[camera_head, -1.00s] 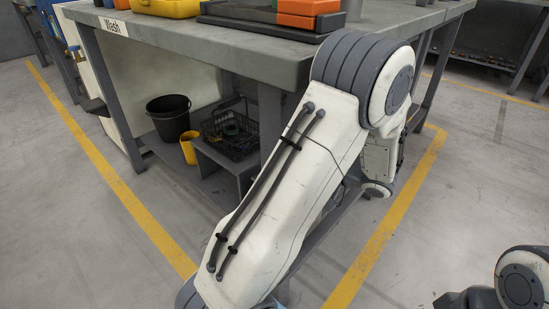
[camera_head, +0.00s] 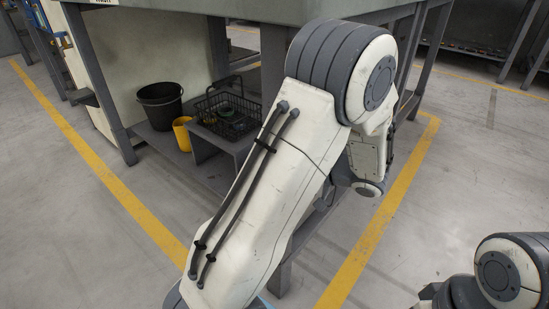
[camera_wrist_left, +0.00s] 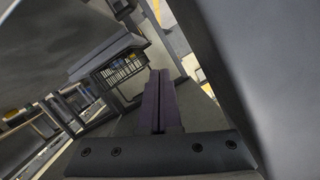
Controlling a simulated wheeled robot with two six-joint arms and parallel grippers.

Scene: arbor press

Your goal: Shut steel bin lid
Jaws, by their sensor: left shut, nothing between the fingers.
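No steel bin or lid can be made out for certain in either view. My left arm crosses the middle of the head view, and its gripper is hidden there behind the arm and the bench. In the left wrist view my left gripper (camera_wrist_left: 160,90) is shut with its two dark fingers together and nothing between them. Large grey surfaces lie close on both sides of it, too near to identify. Part of my right arm shows at the lower right of the head view; its gripper is not seen.
A grey workbench (camera_head: 250,8) stands ahead. Under it are a black bucket (camera_head: 160,103), a yellow container (camera_head: 182,133) and a black wire basket (camera_head: 228,112) on a low grey stand (camera_head: 213,145). The basket also appears in the left wrist view (camera_wrist_left: 122,70). Open floor lies left and right.

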